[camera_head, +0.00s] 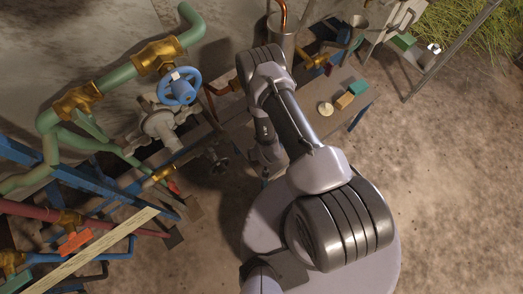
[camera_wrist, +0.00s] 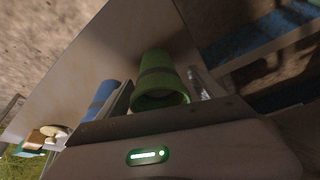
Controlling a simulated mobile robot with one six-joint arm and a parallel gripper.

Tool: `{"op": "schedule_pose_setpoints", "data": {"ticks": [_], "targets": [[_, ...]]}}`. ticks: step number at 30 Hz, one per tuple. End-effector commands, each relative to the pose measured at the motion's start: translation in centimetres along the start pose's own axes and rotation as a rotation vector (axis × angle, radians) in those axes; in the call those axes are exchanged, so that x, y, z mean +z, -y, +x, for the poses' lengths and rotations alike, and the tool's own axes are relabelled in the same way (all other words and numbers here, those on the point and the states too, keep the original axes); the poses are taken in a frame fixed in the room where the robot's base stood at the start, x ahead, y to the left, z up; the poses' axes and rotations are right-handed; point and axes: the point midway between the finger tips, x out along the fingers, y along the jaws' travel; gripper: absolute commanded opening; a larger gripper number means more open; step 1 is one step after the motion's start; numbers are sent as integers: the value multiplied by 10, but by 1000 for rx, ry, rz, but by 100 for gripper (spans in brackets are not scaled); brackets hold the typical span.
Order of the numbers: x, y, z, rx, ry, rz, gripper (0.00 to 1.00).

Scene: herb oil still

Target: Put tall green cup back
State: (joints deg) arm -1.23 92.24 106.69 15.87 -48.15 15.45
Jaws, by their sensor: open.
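A tall green cup (camera_wrist: 158,78) with a darker band shows in the wrist view, just beyond my gripper's body. Its round rim faces the camera, and its base points away over a grey-brown table top (camera_wrist: 110,45). My gripper (camera_wrist: 164,92) is open, with a finger on either side of the cup. I cannot tell whether the fingers touch it. In the head view my arm hides the cup and most of my gripper.
A blue cylinder (camera_wrist: 101,99) stands left of the cup in the wrist view. A cream disc (camera_head: 325,108), a brown block (camera_head: 344,101) and a teal block (camera_head: 359,87) sit on the table's right part. Pipes and a blue valve wheel (camera_head: 179,86) crowd the left; bare ground lies right.

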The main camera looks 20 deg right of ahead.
Motion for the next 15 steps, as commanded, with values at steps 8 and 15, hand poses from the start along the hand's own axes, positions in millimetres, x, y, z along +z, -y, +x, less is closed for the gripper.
{"op": "schedule_pose_setpoints", "data": {"ticks": [8, 15], "targets": [[-4, 0, -41, 0, 0, 0, 78], [-3, 0, -105, 0, 1, -1, 78]]}}
